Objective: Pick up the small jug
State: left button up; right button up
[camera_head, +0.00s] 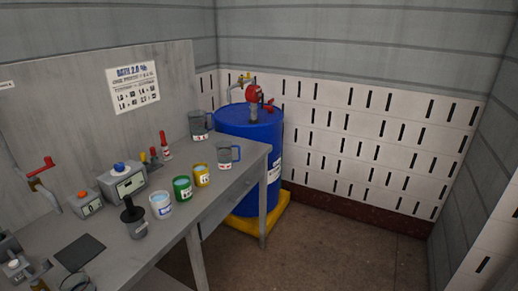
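Two grey see-through jugs with handles stand at the far right end of the grey workbench (215,184). One jug (225,157) stands near the bench's right edge, with its handle to the right. The other jug (197,127) stands farther back, close to the blue drum. They look similar in size, so I cannot tell for sure which is the small one. The round rim of another clear vessel (76,282) is cut off at the bottom left. Neither of my grippers is in view.
A yellow cup (201,177), a green cup (182,190) and a white cup (161,206) stand in a row left of the front jug. Grey instruments (124,187) sit behind them. The blue drum (245,150) stands beyond the bench. The floor at right is clear.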

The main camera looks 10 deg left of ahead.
aim_at(229, 156)
jog(key=u, duration=0.3)
jog(key=i, duration=1.35)
jog(key=u, duration=0.95)
jog(key=i, duration=0.3)
jog(key=u, duration=0.25)
